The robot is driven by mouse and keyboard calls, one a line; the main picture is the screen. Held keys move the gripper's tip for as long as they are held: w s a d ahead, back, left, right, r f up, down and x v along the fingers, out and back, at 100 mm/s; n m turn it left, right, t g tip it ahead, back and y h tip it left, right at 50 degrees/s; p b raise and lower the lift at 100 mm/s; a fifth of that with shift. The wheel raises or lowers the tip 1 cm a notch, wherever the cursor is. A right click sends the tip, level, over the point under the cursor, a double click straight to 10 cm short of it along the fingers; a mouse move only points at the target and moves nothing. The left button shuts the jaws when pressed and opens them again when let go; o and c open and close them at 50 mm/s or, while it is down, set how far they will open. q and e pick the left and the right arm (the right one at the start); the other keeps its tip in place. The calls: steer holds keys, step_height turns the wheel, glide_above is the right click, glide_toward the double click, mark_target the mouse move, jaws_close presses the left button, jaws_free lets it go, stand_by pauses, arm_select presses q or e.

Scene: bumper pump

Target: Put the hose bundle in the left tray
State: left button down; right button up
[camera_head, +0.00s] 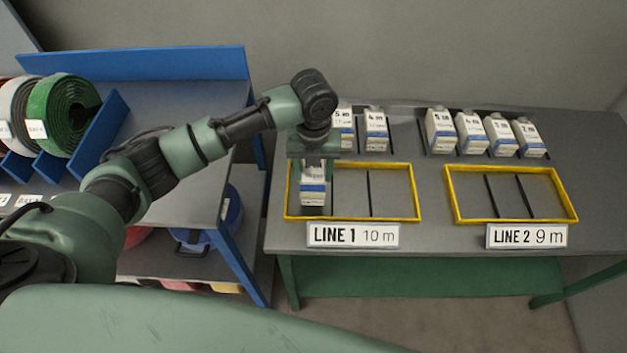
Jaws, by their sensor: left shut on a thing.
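The hose bundle (313,190) is a white, box-like pack with a blue band, upright in the left part of the left tray's outline. Its label is too small to read. The left tray (395,219) is a yellow-edged frame with dark dividers, behind the sign "LINE 1 10 m". My left gripper (314,166) points down from above and is shut on the top of the bundle. I cannot tell whether the bundle's base touches the tray floor. My right gripper is not in view.
A second yellow tray (516,221) stands at the right behind the sign "LINE 2 9 m" (527,236). Several similar packs (472,132) stand along the back of the table. A blue-sided rack (150,64) with hose coils (62,112) stands at the left.

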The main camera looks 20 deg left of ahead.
mark_target(313, 183)
arm_select(q)
steer(key=shift+f, duration=2.25)
steer(key=shift+f, duration=0.15)
steer(key=c, duration=0.6)
jaws_free()
step_height(313, 183, up, 12)
steer(key=shift+r+b, duration=0.15)
steer(key=shift+b, duration=0.2)
